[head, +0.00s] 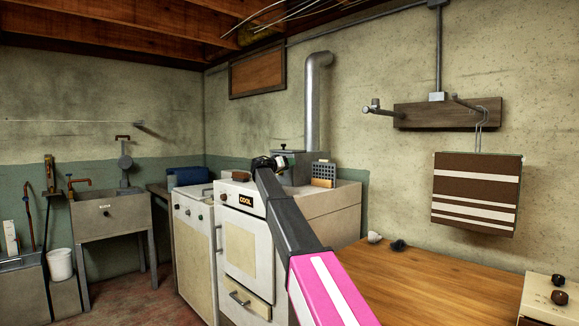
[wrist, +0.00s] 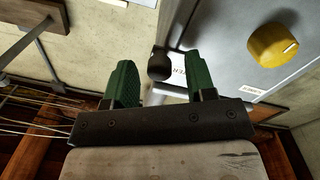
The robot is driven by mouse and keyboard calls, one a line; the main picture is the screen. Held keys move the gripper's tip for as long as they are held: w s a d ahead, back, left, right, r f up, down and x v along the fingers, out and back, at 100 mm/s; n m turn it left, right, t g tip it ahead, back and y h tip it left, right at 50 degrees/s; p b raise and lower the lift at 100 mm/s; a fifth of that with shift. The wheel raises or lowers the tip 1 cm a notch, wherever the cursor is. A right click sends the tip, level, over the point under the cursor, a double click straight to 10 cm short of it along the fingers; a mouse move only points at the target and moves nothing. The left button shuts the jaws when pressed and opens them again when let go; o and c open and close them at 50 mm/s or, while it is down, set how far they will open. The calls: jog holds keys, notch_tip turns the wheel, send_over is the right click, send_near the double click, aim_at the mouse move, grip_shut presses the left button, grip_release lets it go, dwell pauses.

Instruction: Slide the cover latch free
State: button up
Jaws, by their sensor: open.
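In the wrist view, a black round knob (wrist: 159,66) stands out at the edge of a grey box face (wrist: 225,50), by a pale metal bar. I take it for the cover latch; a label beside it is partly hidden. My gripper (wrist: 163,76) has two green fingers, apart, with the knob between or just beyond their tips. I cannot tell whether either finger touches it. In the head view my arm reaches to the grey box (head: 296,172) on top of the white stove-like unit (head: 247,240); the latch itself is too small or hidden there.
A yellow knob (wrist: 273,44) sits on the same grey face, right of the fingers. A dark perforated block (head: 323,174) stands beside the box, near the metal flue pipe (head: 313,105). A wooden table (head: 440,285) lies at the right, mostly bare.

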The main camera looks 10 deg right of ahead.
jog(key=shift+w+d, duration=0.3)
jog(key=shift+d, duration=0.1)
grip_shut()
jog(key=shift+s+d, duration=0.9)
jog(key=shift+s, duration=0.3)
grip_release()
jog(key=shift+s, duration=0.1)
